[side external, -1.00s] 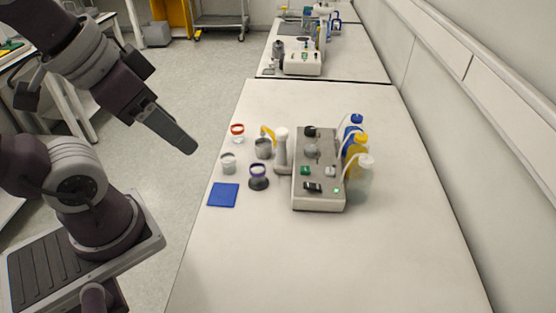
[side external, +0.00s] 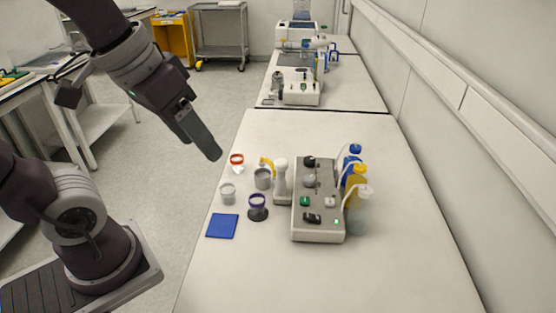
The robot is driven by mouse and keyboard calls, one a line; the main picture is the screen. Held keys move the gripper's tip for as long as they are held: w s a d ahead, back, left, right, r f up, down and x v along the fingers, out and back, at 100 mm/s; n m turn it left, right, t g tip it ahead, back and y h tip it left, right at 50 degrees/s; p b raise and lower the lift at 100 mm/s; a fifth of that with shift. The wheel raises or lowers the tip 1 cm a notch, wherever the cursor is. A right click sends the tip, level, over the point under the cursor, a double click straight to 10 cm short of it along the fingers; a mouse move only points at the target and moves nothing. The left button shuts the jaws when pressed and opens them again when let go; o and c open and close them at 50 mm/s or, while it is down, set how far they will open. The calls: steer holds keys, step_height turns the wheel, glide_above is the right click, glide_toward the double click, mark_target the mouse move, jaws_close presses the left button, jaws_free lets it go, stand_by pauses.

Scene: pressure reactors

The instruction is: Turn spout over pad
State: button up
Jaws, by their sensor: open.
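A blue square pad (side external: 222,226) lies flat at the table's left edge. A yellow spout (side external: 266,164) shows beside a white upright post (side external: 282,178), left of the grey-white reactor unit (side external: 318,205); I cannot tell exactly where it attaches. It points left, away from the pad, which lies nearer the camera. A grey cup (side external: 263,180) stands just under or beside the spout. My gripper (side external: 216,155) is open and empty, in the air left of the spout and beyond the pad. Its fingers overlap in this side view.
Bottles with tubes (side external: 356,185) stand right of the unit. The table front (side external: 260,280) is bare. A wall runs along the right.

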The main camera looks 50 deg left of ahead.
steer(key=w+a+f+n+g, duration=0.1)
steer(key=w+a+n+g, duration=0.15)
steer(key=w, duration=0.95)
steer(key=n+g, duration=0.2)
steer(key=n, duration=0.3)
glide_above(281, 161)
step_height(281, 161, down, 14)
steer(key=shift+r, duration=0.1)
step_height(281, 161, down, 7)
steer(key=shift+f, duration=0.2)
jaws_close()
steer(key=shift+r, duration=0.1)
